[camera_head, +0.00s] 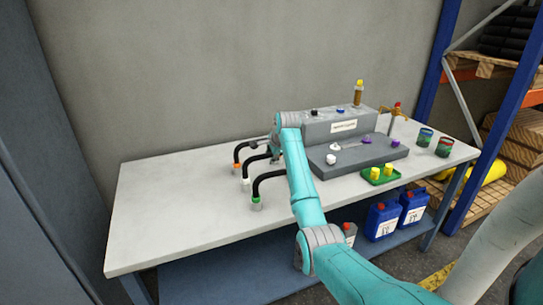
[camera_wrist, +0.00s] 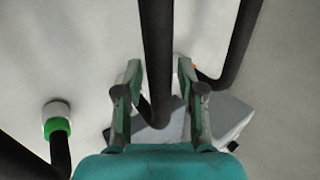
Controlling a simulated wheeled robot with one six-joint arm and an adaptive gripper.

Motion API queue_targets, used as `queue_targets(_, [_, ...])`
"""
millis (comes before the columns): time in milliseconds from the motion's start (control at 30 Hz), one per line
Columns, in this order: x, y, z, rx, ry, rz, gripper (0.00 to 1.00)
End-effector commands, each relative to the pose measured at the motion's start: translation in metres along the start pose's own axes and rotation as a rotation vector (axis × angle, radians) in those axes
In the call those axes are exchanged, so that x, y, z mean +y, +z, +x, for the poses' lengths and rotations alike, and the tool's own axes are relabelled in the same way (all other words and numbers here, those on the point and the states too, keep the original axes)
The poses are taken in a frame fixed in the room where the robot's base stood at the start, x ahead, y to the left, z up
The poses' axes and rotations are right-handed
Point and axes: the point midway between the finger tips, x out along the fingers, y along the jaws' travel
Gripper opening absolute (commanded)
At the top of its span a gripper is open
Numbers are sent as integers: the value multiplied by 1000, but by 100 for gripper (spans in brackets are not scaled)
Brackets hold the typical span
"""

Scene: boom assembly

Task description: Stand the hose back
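Three bent black hoses stand at the left of the workbench. In the head view their lower ends carry an orange collar (camera_head: 236,167), a white collar (camera_head: 245,183) and a green collar (camera_head: 256,200). My gripper (camera_head: 271,156) is at the hoses, partly hidden by my own arm. In the wrist view my gripper (camera_wrist: 158,100) is open. A black hose (camera_wrist: 157,50) runs between its fingers, with gaps on both sides. The green-collared hose (camera_wrist: 57,125) is to the left there. Another hose (camera_wrist: 235,45) is to the right, with a bit of orange near it.
The workbench (camera_head: 150,220) is bare at the left. Blue jugs (camera_head: 382,219) stand on the lower shelf.

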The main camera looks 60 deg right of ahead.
Motion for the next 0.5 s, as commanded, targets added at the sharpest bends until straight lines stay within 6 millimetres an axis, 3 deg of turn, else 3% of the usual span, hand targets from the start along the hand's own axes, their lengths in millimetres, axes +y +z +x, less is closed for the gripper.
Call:
queue_targets(333, [-2,0,-2,0,-1,0,47])
queue_targets(500, [-2,0,-21,1,-4,0,47])
